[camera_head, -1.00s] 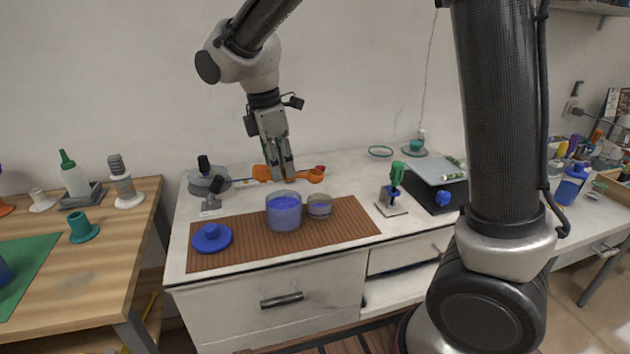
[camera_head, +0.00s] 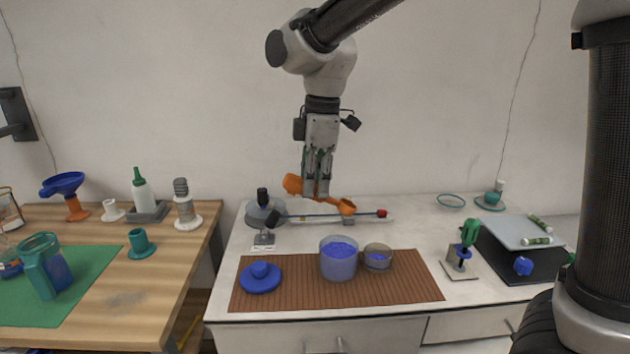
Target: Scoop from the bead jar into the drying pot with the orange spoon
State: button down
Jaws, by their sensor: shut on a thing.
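The orange spoon (camera_head: 346,207) is in my gripper (camera_head: 318,192), above the back of the white counter. The fingers are shut on its middle, with orange parts showing on both sides. The spoon is tilted, its left end higher than its right. The bead jar (camera_head: 338,266), a clear open vessel with blue beads, stands on the brown slatted mat, in front of and below my gripper. A blue lid (camera_head: 260,281) lies on the mat to the left.
A thin rod with a red end (camera_head: 382,213) lies behind the mat (camera_head: 415,285). A grey-black device (camera_head: 262,210) stands back left. A green-topped stand (camera_head: 462,255) and a black pad with a clear plate (camera_head: 520,235) are at right. The mat's right end is bare.

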aim_at(326, 201)
jog(key=shift+w+d+f+y, duration=0.1)
jog(key=shift+d+f+y, duration=0.3)
jog(key=shift+f+y, duration=0.35)
jog(key=shift+d+f+y, duration=0.35)
jog(key=shift+f+y, duration=0.15)
jog(key=shift+f, duration=0.35)
jog(key=shift+w+d+f+y, duration=0.1)
jog(key=shift+d+f+y, duration=0.3)
jog(key=shift+f+y, duration=0.35)
notch_tip(326, 201, down, 6)
jog(key=shift+f, duration=0.25)
jog(key=shift+s, duration=0.1)
jog(key=shift+a+f, duration=0.1)
jog(key=shift+f, duration=0.2)
jog(key=shift+r, duration=0.1)
